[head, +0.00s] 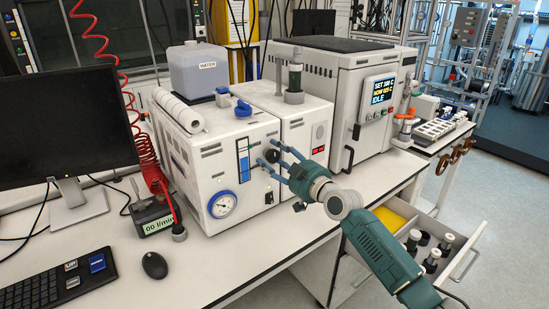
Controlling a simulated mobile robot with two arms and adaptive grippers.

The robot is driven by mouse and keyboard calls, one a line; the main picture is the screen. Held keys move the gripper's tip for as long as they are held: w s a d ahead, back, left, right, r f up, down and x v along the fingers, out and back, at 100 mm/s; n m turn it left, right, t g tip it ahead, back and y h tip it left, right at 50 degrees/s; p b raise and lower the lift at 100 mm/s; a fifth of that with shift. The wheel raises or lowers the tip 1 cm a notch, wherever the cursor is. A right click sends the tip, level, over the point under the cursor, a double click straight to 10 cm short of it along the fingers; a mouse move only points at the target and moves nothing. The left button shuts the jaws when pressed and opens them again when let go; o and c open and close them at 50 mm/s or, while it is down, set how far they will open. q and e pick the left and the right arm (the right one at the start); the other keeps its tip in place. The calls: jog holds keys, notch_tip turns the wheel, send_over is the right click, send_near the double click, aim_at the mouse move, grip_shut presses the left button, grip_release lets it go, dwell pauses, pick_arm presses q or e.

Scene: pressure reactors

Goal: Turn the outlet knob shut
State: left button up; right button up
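A white instrument box (205,165) stands on the bench with a blue flow tube (243,161) and a round gauge (222,204) on its front. A round black knob (272,156) sits at the right of the flow tube. A smaller dark knob or fitting (269,197) is lower down. No label tells me which is the outlet knob. My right gripper (267,152) reaches in from the lower right. Its blue fingers are spread, one above and one below the black knob. I cannot tell whether they touch it. My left gripper is not in view.
A monitor (65,125), keyboard (58,283) and mouse (154,265) are at the left. A red coiled hose (145,150) hangs beside the box. A larger white unit (345,95) with a display reading IDLE stands at the right. An open drawer (465,255) juts out below my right arm.

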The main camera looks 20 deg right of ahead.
jog(key=c, duration=0.9)
jog(key=shift+m, duration=0.5)
jog(key=o, duration=1.2)
jog(key=shift+c, duration=0.2)
jog(key=v, duration=1.2)
